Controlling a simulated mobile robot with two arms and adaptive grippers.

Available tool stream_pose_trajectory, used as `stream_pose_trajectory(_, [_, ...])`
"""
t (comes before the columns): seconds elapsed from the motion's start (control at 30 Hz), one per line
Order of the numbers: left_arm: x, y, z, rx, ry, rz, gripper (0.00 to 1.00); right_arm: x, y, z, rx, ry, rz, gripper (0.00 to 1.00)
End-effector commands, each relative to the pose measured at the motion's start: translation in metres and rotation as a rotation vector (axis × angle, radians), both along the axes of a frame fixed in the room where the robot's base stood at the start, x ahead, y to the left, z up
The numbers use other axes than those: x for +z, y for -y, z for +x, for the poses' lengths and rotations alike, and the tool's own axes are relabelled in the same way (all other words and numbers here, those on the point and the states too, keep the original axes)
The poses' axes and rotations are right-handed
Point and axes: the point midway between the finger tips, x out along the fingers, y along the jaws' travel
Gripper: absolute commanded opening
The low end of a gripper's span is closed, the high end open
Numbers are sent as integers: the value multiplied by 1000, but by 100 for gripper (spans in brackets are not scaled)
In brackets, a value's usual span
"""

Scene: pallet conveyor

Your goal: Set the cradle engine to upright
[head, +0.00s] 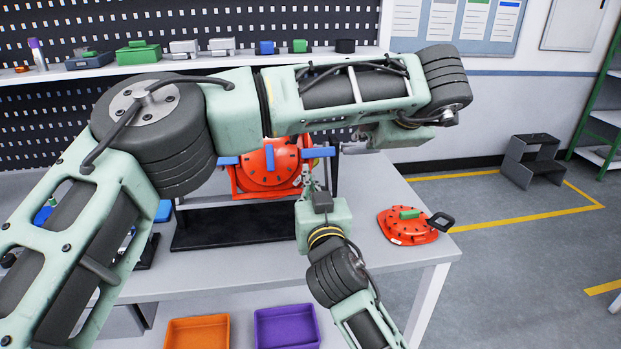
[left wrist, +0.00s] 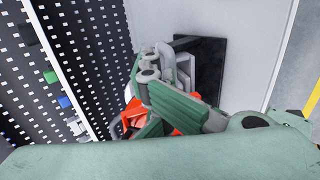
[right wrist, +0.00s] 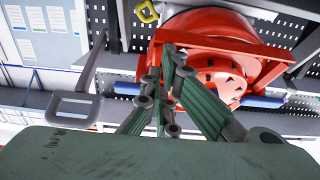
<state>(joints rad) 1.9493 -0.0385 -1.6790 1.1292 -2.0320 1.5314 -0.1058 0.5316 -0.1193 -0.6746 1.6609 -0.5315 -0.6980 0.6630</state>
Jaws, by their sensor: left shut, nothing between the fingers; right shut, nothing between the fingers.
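The red round engine (head: 268,168) sits in its cradle on the bench, with its round face towards me and a blue bar (head: 228,161) out to each side. The cradle has a black base (head: 235,228). My left gripper (head: 350,148) is shut and empty, just right of the engine at the height of the right blue bar. My right gripper (head: 306,172) is shut and empty, in front of the engine's right edge. In the right wrist view its fingers overlap the red engine (right wrist: 215,58); contact cannot be told. My left arm hides the engine's top.
A red cover-like part (head: 408,228) with a green piece on top lies at the bench's right end, beside a black loop handle (head: 442,221). Orange (head: 197,331) and purple (head: 287,326) bins stand below. A shelf (head: 120,67) with small parts runs behind.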

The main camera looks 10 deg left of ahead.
Motion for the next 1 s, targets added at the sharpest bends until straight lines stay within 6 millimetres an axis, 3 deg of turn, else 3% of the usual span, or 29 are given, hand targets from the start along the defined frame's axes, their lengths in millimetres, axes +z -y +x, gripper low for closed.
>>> stream_pose_trajectory(0.37, [0,0,0,0,0,0,0,-4,1,1,-2,-6,-3,0])
stream_pose_trajectory(0.7, [-1,0,0,0,-1,0,27,-2,1,1,-2,-4,-2,0])
stream_pose_trajectory(1.0, [-2,0,0,0,-2,1,27,-1,1,1,-2,-2,-1,0])
